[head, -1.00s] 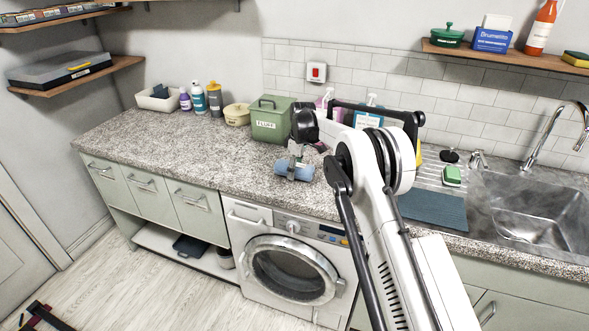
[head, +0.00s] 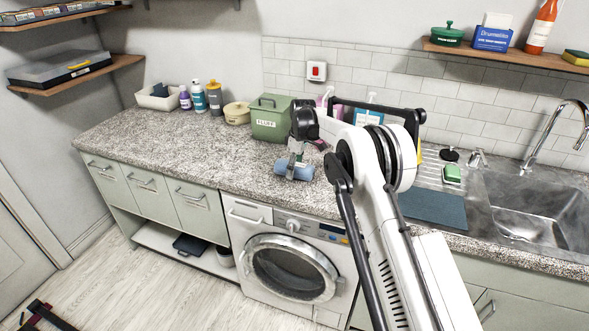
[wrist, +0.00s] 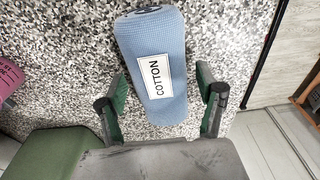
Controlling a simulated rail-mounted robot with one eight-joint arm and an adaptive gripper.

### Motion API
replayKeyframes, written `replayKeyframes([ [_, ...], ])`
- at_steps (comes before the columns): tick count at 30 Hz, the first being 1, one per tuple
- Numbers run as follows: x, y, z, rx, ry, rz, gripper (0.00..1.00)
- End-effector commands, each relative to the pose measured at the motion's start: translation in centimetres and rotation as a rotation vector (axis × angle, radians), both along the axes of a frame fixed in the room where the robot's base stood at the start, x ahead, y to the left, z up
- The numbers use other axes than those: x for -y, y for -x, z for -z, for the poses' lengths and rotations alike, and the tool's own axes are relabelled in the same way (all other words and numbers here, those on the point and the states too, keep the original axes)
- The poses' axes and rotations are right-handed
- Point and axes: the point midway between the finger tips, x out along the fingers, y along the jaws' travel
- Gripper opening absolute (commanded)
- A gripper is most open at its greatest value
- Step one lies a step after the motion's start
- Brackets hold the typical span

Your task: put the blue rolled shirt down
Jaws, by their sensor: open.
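The blue rolled shirt (head: 294,170) lies on the speckled grey countertop (head: 160,142), above the washing machine. My gripper (head: 298,166) is over the roll in the head view. In the wrist view my gripper (wrist: 164,92) is open, with one green-padded finger on each side of the roll and a visible gap on both sides. Part of the roll is hidden behind my gripper in the head view.
A green FLUFF box (head: 270,120) stands behind the roll; its green side also shows in the wrist view (wrist: 45,155). A pink object (wrist: 10,75) is at the wrist view's left edge. The counter's front edge is close to the roll. Clear counter lies to the left.

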Motion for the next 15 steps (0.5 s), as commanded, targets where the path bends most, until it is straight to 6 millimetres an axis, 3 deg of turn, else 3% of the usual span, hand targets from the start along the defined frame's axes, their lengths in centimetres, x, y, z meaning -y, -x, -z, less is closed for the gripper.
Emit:
replayKeyframes([
  [15, 1.2, 0.3, -9.4, 0.0, 0.0, 0.001, 0.69],
])
